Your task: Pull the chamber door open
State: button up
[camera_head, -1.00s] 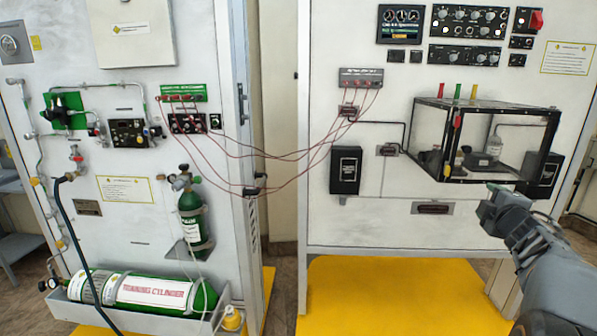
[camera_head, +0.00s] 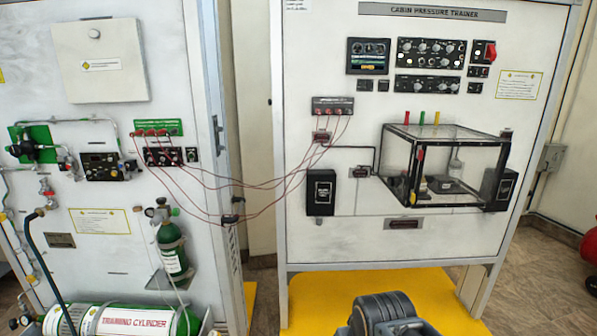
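The chamber (camera_head: 443,207) is a clear box with a black frame, mounted on the right-hand white panel. Its clear front face lies flush in the frame and looks shut, though I cannot make out a separate door edge. A small red part (camera_head: 420,153) sits at its front left upright. Small items show inside through the clear walls. A dark grey part of my arm shows at the bottom centre, well below the chamber and apart from it. My gripper's fingers do not show.
Red leads hang in loops between the two panels. A black box (camera_head: 321,192) is left of the chamber. A green cylinder (camera_head: 172,249) is on the left panel. Bare yellow base (camera_head: 310,300) lies below the right panel. A red rounded object (camera_head: 590,250) is at the right edge.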

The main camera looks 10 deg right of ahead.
aim_at(429, 179)
jog(key=k, duration=0.6)
jog(key=z, duration=0.65)
jog(key=i, duration=1.2)
jog(key=u, duration=0.65)
